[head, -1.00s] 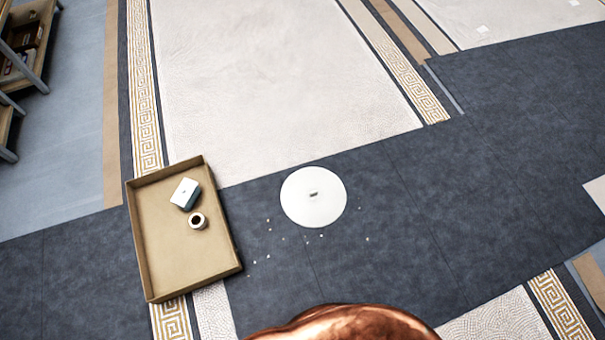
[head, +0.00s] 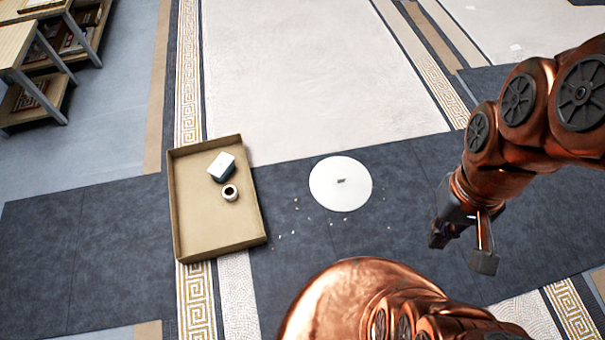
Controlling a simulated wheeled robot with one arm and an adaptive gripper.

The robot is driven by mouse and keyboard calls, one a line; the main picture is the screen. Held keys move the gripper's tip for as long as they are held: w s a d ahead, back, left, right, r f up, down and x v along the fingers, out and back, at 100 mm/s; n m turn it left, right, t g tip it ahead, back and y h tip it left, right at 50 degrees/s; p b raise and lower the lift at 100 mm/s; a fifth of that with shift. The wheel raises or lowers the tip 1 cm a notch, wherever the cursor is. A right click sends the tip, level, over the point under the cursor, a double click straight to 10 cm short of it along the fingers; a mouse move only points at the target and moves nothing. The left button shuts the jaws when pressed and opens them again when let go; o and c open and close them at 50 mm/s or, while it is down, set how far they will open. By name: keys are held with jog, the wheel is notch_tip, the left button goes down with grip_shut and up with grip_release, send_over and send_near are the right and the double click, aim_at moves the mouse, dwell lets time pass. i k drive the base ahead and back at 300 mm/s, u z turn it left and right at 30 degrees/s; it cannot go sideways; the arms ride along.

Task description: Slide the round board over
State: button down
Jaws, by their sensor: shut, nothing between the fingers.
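The round board (head: 340,190) is a flat white disc with a small dark mark or piece at its middle. It lies on the dark grey floor band, its far edge close to the pale mosaic panel. My gripper (head: 462,250) is to the right of the board and nearer to me, apart from it, pointing down. Nothing covers the board.
A shallow tan tray (head: 256,222) stands left of the board, holding a white box (head: 221,166) and a small round jar (head: 230,192). Small white chips (head: 295,208) lie between tray and board. Wooden shelves (head: 60,60) stand at the far left. Dark floor right of the board is clear.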

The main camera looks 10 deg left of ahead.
aim_at(338, 183)
jog(key=u, duration=1.25)
jog(key=i, duration=1)
jog(key=z, duration=0.05)
